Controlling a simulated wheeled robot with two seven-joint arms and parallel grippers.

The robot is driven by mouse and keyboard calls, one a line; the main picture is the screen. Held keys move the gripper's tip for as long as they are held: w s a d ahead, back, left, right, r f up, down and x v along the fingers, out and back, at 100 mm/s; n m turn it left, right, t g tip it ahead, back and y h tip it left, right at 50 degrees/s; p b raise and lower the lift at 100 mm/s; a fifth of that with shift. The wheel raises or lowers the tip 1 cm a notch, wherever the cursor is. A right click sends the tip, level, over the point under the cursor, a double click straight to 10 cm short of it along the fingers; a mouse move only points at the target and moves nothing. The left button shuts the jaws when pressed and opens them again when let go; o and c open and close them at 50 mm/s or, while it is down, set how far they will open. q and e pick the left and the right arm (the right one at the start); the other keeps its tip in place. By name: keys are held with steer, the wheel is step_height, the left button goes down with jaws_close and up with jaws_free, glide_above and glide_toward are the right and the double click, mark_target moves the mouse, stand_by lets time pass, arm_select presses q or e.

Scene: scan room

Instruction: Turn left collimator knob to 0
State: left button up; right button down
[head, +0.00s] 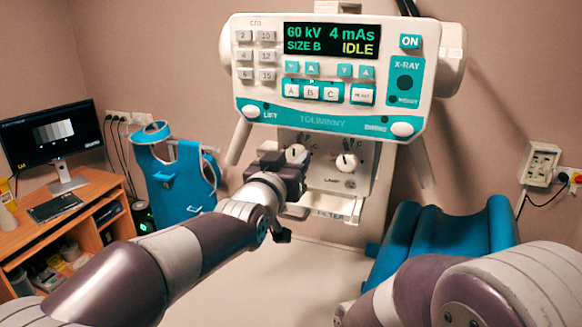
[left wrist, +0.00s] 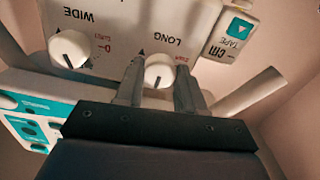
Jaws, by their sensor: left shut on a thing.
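The left collimator knob (head: 296,154) is a white round dial with a dark pointer line on the front of the collimator box (head: 326,181). My left gripper (head: 288,166) is at this knob and covers part of it. In the left wrist view the knob (left wrist: 159,69) is marked LONG, and the fingers of my left gripper (left wrist: 158,82) are shut on it, one on each side. The red scale print beside it is too small to read. The right knob (head: 346,162) stands free; in the left wrist view it is marked WIDE (left wrist: 70,49). My right gripper is not in view.
The X-ray control panel (head: 322,120) overhangs the collimator just above my left gripper. A teal cradle (head: 442,238) stands at the right, near my right arm. A desk with a monitor (head: 53,132) and a blue apron (head: 178,180) are at the left.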

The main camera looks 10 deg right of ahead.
arm_select(q)
steer(key=n+b, duration=0.6)
steer(key=n, duration=0.1)
steer(key=shift+f+b, duration=0.1)
steer(key=shift+b, duration=0.3)
steer(key=n+b, duration=0.1)
steer(key=n, duration=0.3)
steer(key=shift+s+r, duration=0.1)
steer(key=shift+r, duration=0.1)
steer(key=n, duration=0.6)
steer(key=shift+r+n+b, duration=0.1)
steer(key=shift+n+b, duration=0.3)
steer(key=o, duration=1)
steer(key=shift+o, duration=0.2)
